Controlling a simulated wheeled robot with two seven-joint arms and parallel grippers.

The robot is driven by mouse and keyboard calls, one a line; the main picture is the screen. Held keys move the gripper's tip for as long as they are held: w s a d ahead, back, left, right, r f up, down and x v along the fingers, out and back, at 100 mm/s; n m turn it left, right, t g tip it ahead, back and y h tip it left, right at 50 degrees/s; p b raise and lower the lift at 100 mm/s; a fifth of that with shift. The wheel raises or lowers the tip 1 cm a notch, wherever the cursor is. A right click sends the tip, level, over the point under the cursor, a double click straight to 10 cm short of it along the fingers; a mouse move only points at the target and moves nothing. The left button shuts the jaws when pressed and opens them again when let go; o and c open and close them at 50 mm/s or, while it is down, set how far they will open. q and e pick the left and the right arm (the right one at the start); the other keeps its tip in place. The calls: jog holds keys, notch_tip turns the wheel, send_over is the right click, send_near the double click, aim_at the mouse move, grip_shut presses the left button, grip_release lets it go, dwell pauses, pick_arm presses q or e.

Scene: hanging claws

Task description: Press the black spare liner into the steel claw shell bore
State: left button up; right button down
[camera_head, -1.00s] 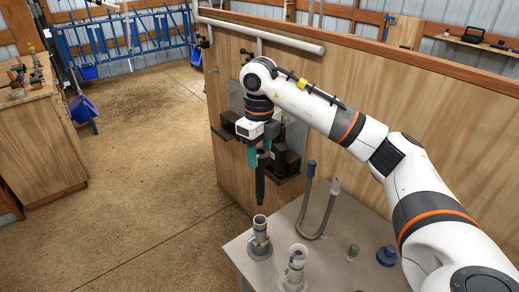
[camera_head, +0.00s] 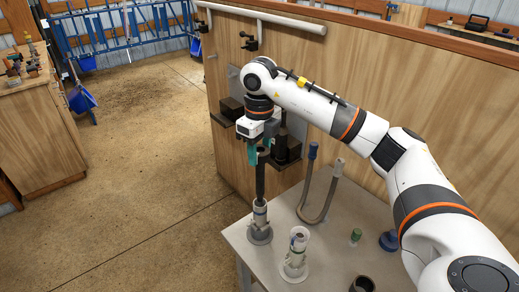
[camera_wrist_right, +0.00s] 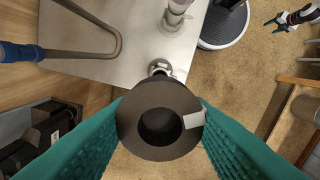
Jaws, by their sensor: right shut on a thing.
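The black liner (camera_head: 260,182) is a long dark tube, held upright in my right gripper (camera_head: 259,154). The wrist view shows the liner's wide ring-shaped top (camera_wrist_right: 160,121), with a pale patch, between the teal fingers. The steel claw shell (camera_head: 260,228) stands upright on the grey table's left corner. In the head view the liner's lower end meets the shell's top; how far it is inside, I cannot tell. In the wrist view the shell (camera_wrist_right: 160,68) shows partly behind the liner. My left gripper (camera_wrist_right: 278,18) is small at the wrist view's top right; its opening is unclear.
A second claw shell (camera_head: 296,255) stands on the grey table (camera_head: 330,252), close to the right of the first. A bent grey hose (camera_head: 325,205), a green-topped piece (camera_head: 356,236) and a blue piece (camera_head: 389,240) are farther right. A wooden wall (camera_head: 330,95) rises behind.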

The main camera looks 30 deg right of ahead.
aim_at(259, 167)
jog(key=shift+f, duration=0.15)
dwell(0.7)
jog(key=shift+f+b, duration=5.9)
jog(key=shift+f, duration=2.25)
jog(key=c, duration=0.7)
grip_release()
jog(key=shift+r, duration=0.1)
notch_tip(259, 167, up, 11)
jog(key=shift+r, duration=0.45)
jog(key=shift+f, duration=0.1)
